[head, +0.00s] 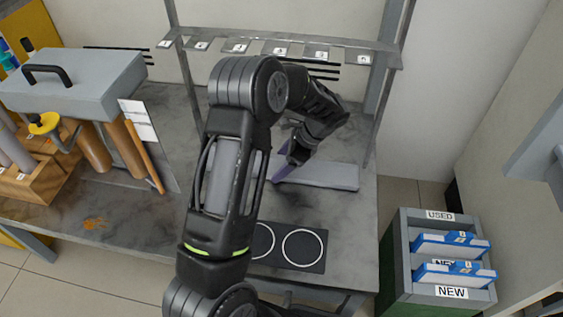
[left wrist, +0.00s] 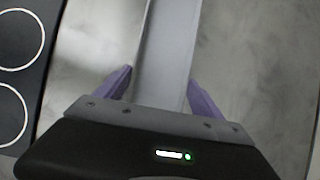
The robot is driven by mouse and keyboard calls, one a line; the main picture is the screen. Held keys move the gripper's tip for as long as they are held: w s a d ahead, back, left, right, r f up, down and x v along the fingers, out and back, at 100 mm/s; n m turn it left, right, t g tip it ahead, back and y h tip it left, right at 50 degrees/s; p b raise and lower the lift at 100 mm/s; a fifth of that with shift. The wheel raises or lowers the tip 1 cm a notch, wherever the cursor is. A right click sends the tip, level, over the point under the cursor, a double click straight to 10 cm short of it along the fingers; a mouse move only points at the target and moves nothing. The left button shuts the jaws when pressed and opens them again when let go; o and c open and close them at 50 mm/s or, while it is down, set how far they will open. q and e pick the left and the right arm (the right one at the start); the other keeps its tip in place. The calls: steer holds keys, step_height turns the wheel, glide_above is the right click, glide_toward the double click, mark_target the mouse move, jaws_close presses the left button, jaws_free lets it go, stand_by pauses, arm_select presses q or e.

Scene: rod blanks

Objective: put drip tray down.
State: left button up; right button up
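The drip tray (head: 335,175) is a long, pale grey, shallow piece at the right part of the grey worktop (head: 345,225). In the head view it looks low over the worktop or on it; I cannot tell if it touches. My left arm hides the middle of the worktop. My right gripper is not in view.
A black plate with two white rings (head: 290,247) lies at the worktop's front edge. A shelf with numbered tags (head: 280,45) spans the back. A grey machine (head: 75,80) and wooden racks (head: 40,180) stand left. A bin marked USED and NEW (head: 440,260) stands right.

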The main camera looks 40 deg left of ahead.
arm_select(q)
steer(key=o, duration=0.4)
steer(key=shift+o, duration=0.2)
steer(key=shift+r, duration=0.1)
steer(key=shift+d+r+p, duration=0.15)
steer(key=shift+r+p, duration=0.15)
steer(key=shift+r, duration=0.15)
steer(key=p+v, duration=0.1)
steer(key=v, duration=0.1)
steer(key=shift+w+d+r, duration=0.1)
steer(key=shift+w+r, duration=0.05)
steer(key=shift+r, duration=0.2)
steer(key=p, duration=0.3)
glide_above(327, 175)
steer(key=shift+d+f, duration=0.1)
steer(key=shift+f, duration=0.15)
